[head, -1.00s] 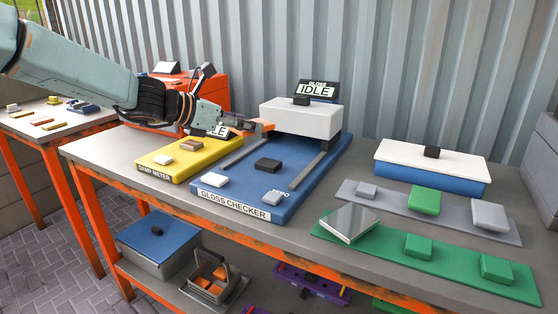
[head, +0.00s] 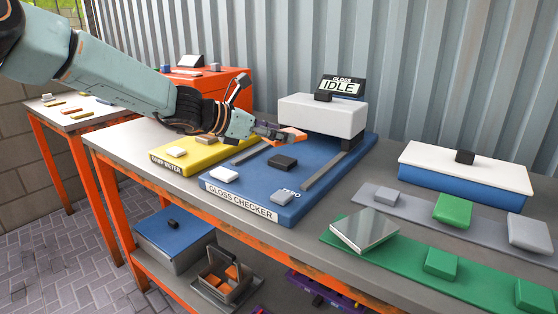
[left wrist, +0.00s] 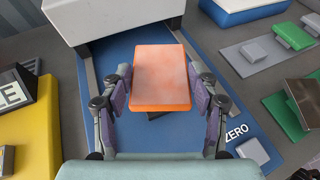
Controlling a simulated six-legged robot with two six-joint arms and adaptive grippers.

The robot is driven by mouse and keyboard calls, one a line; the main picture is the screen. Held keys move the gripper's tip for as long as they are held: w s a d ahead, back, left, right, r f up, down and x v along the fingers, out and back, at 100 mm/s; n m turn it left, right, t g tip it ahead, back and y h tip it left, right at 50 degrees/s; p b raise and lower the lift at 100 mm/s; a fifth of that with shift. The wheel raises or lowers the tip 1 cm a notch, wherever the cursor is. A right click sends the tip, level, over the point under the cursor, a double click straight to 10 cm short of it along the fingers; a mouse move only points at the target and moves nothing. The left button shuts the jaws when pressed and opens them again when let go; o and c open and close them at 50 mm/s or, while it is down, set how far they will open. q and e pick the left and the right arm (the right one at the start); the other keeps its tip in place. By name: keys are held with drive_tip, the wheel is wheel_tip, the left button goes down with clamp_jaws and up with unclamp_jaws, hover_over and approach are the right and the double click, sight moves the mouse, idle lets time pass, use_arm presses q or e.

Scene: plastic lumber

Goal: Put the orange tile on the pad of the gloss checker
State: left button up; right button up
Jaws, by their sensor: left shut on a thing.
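My left gripper (head: 273,133) is shut on the orange tile (left wrist: 160,78), with one finger on each side of it. In the head view the orange tile (head: 292,135) is held above the blue base of the gloss checker (head: 262,193), in front of its white head block (head: 322,116). In the left wrist view the tile hides much of the black pad (left wrist: 156,115) below it. That pad (head: 282,162) shows clear of the tile in the head view. The display (head: 340,86) reads IDLE.
A yellow damp meter (head: 186,152) stands left of the checker. A blue and white box (head: 465,176) and grey and green strips with several blocks (head: 441,262) lie to the right. A basket with orange tiles (head: 224,277) sits on the lower shelf.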

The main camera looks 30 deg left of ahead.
sight(275, 161)
use_arm(q)
drive_tip(key=f+b, duration=0.1)
drive_tip(key=f, duration=0.2)
drive_tip(key=f+b, duration=0.1)
drive_tip(key=f, duration=0.1)
drive_tip(key=shift+s+a+b, duration=0.15)
drive_tip(key=shift+s+b, duration=0.1)
drive_tip(key=shift+b, duration=0.1)
drive_tip(key=shift+w+f, duration=0.15)
drive_tip(key=shift+s+r, duration=0.25)
drive_tip(key=shift+f, duration=0.15)
drive_tip(key=o, duration=0.9)
drive_tip(key=shift+w+f, duration=0.15)
drive_tip(key=shift+w, duration=0.05)
drive_tip(key=shift+o, duration=1.3)
drive_tip(key=shift+s, duration=0.1)
